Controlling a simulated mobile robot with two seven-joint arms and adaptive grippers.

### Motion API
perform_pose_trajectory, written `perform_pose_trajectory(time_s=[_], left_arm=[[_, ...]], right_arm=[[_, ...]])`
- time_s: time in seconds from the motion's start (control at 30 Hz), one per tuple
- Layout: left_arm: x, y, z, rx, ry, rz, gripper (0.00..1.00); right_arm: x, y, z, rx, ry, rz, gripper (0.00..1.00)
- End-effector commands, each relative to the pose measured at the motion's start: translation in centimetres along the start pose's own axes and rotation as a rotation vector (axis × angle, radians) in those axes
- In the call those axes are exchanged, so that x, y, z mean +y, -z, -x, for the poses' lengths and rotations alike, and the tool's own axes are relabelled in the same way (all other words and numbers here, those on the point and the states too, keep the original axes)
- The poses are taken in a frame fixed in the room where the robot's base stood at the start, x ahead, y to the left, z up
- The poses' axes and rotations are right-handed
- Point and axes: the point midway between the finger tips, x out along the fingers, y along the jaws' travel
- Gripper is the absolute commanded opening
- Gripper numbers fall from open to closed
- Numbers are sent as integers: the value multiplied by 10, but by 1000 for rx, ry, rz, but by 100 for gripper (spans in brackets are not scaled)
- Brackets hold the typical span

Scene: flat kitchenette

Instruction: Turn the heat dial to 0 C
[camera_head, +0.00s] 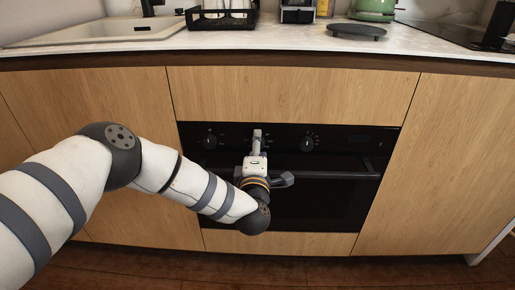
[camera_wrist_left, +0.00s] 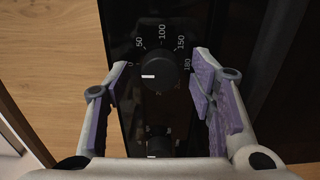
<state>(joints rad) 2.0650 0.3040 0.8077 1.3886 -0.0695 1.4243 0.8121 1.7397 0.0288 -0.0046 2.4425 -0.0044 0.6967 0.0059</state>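The heat dial (camera_wrist_left: 158,71) is a round black knob on the black oven panel, in the upper middle of the left wrist view. Numbers 0, 50, 100, 150 and 180 curve round it, with 0 at its left. A white mark sits on the lower left of its face. My left gripper (camera_wrist_left: 161,80) is open, with a purple-padded finger on either side of the dial and a gap to each. In the head view my left gripper (camera_head: 257,134) is in front of the panel, hiding part of it. My right gripper is not in view.
The oven panel carries a left knob (camera_head: 210,141) and a right knob (camera_head: 309,143) in the head view. The oven handle (camera_head: 340,175) runs below them. Another knob (camera_wrist_left: 158,143) shows lower in the wrist view. Wooden fronts (camera_head: 290,93) surround the oven; a counter (camera_head: 250,40) lies above.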

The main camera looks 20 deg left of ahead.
Motion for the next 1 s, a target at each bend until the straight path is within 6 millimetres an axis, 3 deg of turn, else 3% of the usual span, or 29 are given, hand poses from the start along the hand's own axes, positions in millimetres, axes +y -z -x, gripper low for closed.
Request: perform_pose_trajectory(time_s=[0.17,0.4,0.6,1.0], left_arm=[[-1,-1,10,-3,3,-1,50],[-1,-1,73,-4,4,0,50],[-1,0,112,-2,2,0,50],[0,0,120,0,0,0,50]], right_arm=[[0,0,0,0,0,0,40],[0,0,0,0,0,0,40],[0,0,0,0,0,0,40],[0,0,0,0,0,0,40]])
